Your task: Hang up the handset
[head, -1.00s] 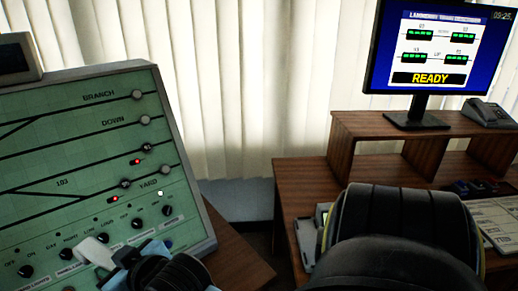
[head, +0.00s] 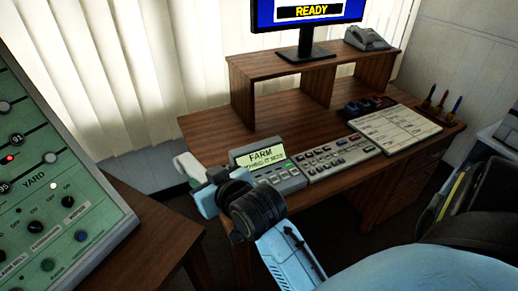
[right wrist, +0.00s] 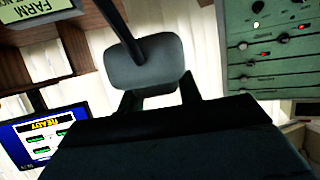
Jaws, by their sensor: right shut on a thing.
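My right gripper (head: 207,185) is shut on a pale grey handset (head: 188,167) and holds it at the left front corner of the desk. In the right wrist view one rounded, flat end of the handset (right wrist: 145,68) shows between the dark fingers, with a thin stem running up from it. The telephone console (head: 270,167), with its lit display reading FARM and a green light, lies just right of the gripper. My gripper covers the area by its left side, and no cradle for the handset can be made out. My left gripper is not in view.
A monitor (head: 305,28) reading READY and a grey desk phone (head: 368,38) stand on the wooden shelf. A keypad (head: 340,157) and a white chart panel (head: 395,129) lie on the desk. The green lever panel (head: 60,200) is at left. A gap separates the two desks.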

